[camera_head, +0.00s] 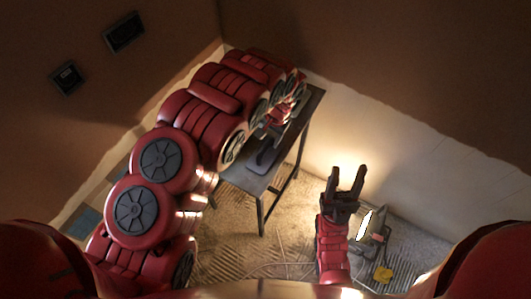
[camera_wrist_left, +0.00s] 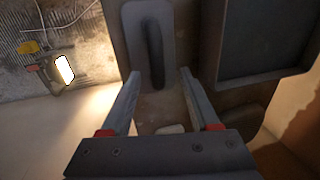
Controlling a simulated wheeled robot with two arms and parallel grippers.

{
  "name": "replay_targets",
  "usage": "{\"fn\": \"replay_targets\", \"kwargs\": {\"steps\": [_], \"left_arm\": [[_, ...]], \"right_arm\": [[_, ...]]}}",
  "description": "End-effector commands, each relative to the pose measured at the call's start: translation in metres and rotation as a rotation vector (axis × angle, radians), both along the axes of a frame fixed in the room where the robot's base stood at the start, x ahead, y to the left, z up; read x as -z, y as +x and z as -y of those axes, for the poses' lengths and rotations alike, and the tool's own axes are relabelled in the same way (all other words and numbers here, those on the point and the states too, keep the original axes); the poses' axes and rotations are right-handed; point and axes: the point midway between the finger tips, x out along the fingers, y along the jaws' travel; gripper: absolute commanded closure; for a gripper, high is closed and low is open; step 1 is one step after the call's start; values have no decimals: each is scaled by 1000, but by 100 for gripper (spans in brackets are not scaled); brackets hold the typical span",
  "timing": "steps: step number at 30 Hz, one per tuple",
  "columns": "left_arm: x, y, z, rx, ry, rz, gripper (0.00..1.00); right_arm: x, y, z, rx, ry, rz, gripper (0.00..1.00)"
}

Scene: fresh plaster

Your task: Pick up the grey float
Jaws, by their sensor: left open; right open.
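The grey float (camera_head: 262,158) lies on the dark table (camera_head: 243,181). In the left wrist view the float (camera_wrist_left: 130,30) is a flat grey plate with a dark raised handle (camera_wrist_left: 154,50) along its middle. My left gripper (camera_wrist_left: 158,72) is open, with its fingertips on either side of the handle's near end in that view; I cannot tell whether they touch it. In the head view my left arm reaches over the table and partly hides its far part. My right gripper (camera_head: 347,174) is open and empty, pointing up, to the right of the table.
A dark, shallow tray (camera_wrist_left: 262,40) lies right of the float in the left wrist view. A lit work lamp (camera_head: 365,223) stands on the floor near a yellow object (camera_head: 382,273). Plastered walls meet behind the table. A cable runs over the floor.

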Motion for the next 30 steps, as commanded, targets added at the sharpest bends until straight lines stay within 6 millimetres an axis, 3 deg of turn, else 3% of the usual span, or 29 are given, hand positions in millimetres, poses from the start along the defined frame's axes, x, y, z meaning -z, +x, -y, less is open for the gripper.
{"fn": "replay_targets", "kwargs": {"steps": [7, 12, 23, 30], "left_arm": [[26, -6, -4, -1, 1, -7, 38], [43, -3, -6, -1, -1, -5, 38], [48, -1, -7, -1, -1, 0, 38], [48, -1, -7, -1, 0, -1, 81]], "right_arm": [[-24, 0, 0, 0, 0, 0, 50], [-27, 0, 0, 0, 0, 0, 50], [-28, 0, 0, 0, 0, 0, 50], [-28, 0, 0, 0, 0, 0, 50]]}}
